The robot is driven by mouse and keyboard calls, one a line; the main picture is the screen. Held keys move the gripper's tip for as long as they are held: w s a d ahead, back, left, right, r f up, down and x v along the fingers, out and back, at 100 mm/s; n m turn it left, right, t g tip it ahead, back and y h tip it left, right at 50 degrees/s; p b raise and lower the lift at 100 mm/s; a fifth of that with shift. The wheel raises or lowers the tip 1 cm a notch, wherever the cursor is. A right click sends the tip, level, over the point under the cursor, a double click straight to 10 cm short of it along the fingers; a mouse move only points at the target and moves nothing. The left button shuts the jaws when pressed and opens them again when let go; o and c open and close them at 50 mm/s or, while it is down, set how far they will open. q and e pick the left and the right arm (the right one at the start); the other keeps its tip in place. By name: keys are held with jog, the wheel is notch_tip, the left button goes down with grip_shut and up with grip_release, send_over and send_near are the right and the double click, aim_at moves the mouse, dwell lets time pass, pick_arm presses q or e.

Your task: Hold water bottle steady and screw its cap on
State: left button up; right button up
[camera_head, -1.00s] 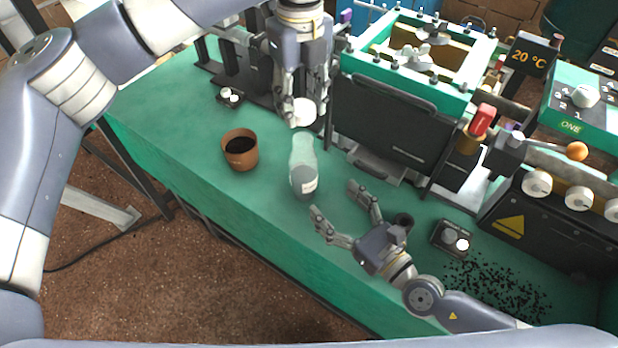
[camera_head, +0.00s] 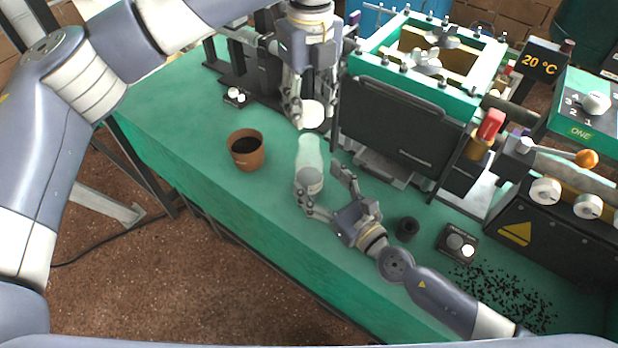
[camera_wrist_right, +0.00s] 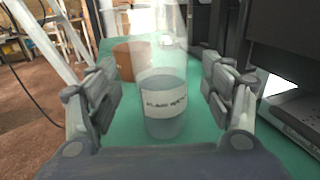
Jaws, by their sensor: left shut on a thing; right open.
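A clear water bottle (camera_head: 309,160) stands upright on the green table, with a white label and liquid in its lower part. It also shows in the right wrist view (camera_wrist_right: 164,95), between the open fingers. My right gripper (camera_head: 325,192) is open around the lower bottle, with a gap visible on each side in the wrist view. My left gripper (camera_head: 311,108) is shut on a white round cap (camera_head: 311,115) and holds it above the bottle's neck. The bottle's base is partly hidden by the right fingers in the head view.
A brown pot (camera_head: 245,150) with dark contents stands left of the bottle; it also shows in the wrist view (camera_wrist_right: 131,60). A black and green machine (camera_head: 400,110) is close on the right. A small black cup (camera_head: 407,229) and a black button box (camera_head: 457,243) lie right of my right gripper.

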jog(key=shift+x, duration=2.05)
jog(key=c, duration=1.6)
pick_arm(q)
send_over(309, 148)
jog(key=shift+f, duration=2.5)
pick_arm(e)
jog(key=shift+c, duration=0.2)
pick_arm(q)
jog(key=shift+f, duration=0.85)
jog(key=shift+f, duration=0.55)
